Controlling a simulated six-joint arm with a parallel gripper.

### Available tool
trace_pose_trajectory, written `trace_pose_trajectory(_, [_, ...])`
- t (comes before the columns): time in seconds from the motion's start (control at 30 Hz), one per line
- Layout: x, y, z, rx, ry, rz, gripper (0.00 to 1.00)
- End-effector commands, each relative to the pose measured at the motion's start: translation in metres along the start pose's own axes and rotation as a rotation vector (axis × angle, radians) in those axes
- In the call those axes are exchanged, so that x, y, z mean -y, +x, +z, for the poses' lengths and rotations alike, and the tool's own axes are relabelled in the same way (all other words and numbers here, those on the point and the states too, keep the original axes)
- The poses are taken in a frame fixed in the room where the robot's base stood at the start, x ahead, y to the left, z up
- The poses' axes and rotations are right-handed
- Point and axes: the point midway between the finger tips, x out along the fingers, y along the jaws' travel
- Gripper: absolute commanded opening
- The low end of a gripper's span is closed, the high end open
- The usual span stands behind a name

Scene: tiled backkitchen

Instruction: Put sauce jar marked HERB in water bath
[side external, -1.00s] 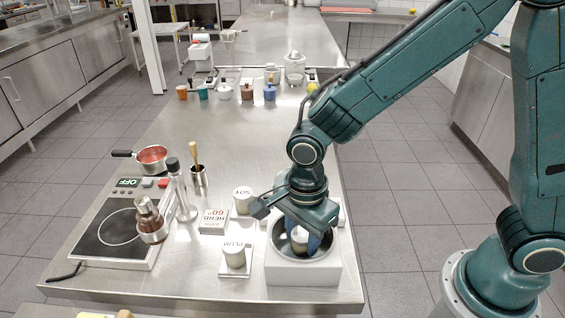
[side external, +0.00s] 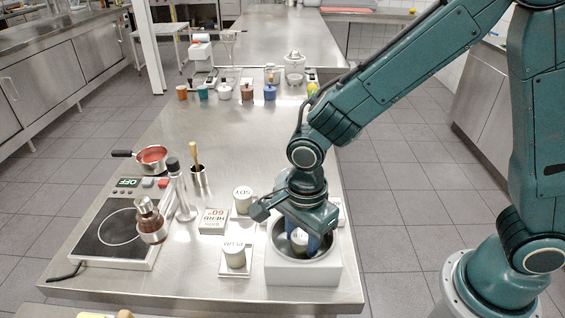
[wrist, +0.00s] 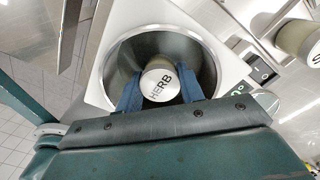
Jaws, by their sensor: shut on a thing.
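The sauce jar marked HERB (wrist: 160,80) has a white lid with dark letters and sits inside the round metal well of the water bath (wrist: 100,60). In the side view the HERB jar (side external: 299,238) shows only in part between my fingers. The water bath (side external: 303,273) is a white box at the table's front right. My gripper (side external: 306,238) points down into the well, with its blue fingers shut on the jar. In the wrist view the fingers (wrist: 158,92) press on both sides of it. Whether the jar touches the well's floor is hidden.
The SOY jar (side external: 242,200) and PLUM jar (side external: 234,255) stand on white pads left of the bath. A HERB 60° card (side external: 214,220) lies beside them. A hotplate (side external: 115,230) with a bottle-like vessel (side external: 150,220) is farther left. The far table middle is clear.

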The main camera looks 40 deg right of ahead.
Motion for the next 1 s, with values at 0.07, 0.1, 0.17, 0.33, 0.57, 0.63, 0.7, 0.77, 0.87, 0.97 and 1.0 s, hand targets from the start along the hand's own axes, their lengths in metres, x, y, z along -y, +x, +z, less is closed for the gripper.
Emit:
trace_pose_trajectory(0.07, [0.0000, 0.0006, 0.0000, 0.000, 0.000, 0.000, 0.13])
trace_pose_trajectory(0.1, [0.0000, 0.0009, 0.0000, 0.000, 0.000, 0.000, 0.13])
trace_pose_trajectory(0.17, [0.0000, 0.0011, 0.0000, 0.000, 0.000, 0.000, 0.13])
trace_pose_trajectory(0.33, [0.0000, 0.0014, 0.0000, 0.000, 0.000, 0.000, 0.13])
trace_pose_trajectory(0.57, [0.0000, 0.0013, 0.0000, 0.000, 0.000, 0.000, 0.51])
trace_pose_trajectory(0.63, [0.0000, 0.0013, 0.0000, 0.000, 0.000, 0.000, 0.63])
trace_pose_trajectory(0.7, [0.0000, 0.0013, 0.0000, 0.000, 0.000, 0.000, 0.63])
trace_pose_trajectory(0.77, [0.0000, 0.0013, 0.0000, 0.000, 0.000, 0.000, 0.63])
trace_pose_trajectory(0.87, [-0.0001, 0.0014, -0.0001, 0.000, 0.000, 0.000, 0.69])
trace_pose_trajectory(0.97, [-0.0001, 0.0014, -0.0001, 0.000, 0.000, 0.000, 0.78])
trace_pose_trajectory(1.0, [-0.0001, 0.0014, -0.0001, 0.000, 0.000, 0.000, 0.78])
